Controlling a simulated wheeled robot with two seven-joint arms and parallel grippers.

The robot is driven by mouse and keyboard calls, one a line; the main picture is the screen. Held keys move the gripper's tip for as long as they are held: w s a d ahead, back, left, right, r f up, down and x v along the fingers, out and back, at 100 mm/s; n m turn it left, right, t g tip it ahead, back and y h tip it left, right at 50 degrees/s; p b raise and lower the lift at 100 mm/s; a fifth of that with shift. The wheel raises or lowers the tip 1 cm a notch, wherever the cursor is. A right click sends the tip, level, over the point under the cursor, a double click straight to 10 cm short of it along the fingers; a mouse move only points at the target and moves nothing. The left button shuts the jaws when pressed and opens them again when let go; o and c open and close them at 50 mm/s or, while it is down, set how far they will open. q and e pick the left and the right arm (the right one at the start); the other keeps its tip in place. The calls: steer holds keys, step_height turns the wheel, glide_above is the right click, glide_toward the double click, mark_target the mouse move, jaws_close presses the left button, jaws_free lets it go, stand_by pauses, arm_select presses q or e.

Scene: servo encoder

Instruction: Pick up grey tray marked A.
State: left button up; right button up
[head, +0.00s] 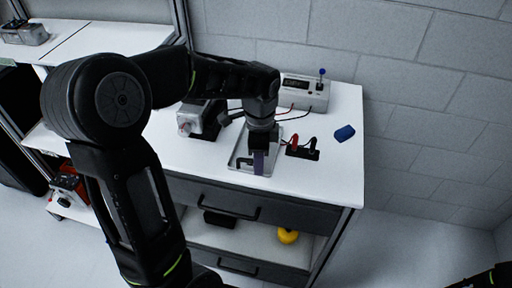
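A grey tray (237,153) with a raised rim lies on the white top of the workbench, near its front edge. No letter can be read on it. My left gripper (259,163) points down over the right part of the tray and hides some of it. The small size and the angle do not show whether its fingers are open or shut, or whether they touch the tray. Only a dark piece of my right arm shows in the bottom right corner; its gripper is not visible.
The white bench (335,180) also bears a motor-like device (203,118), a grey box with a blue-topped lever (304,92), a dark block with red and black plugs (303,150) and a blue object (344,133). A yellow object (288,236) sits on the shelf below.

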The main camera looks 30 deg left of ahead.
arm_select(q)
steer(key=shift+f, duration=0.95)
jaws_close()
stand_by(1.1)
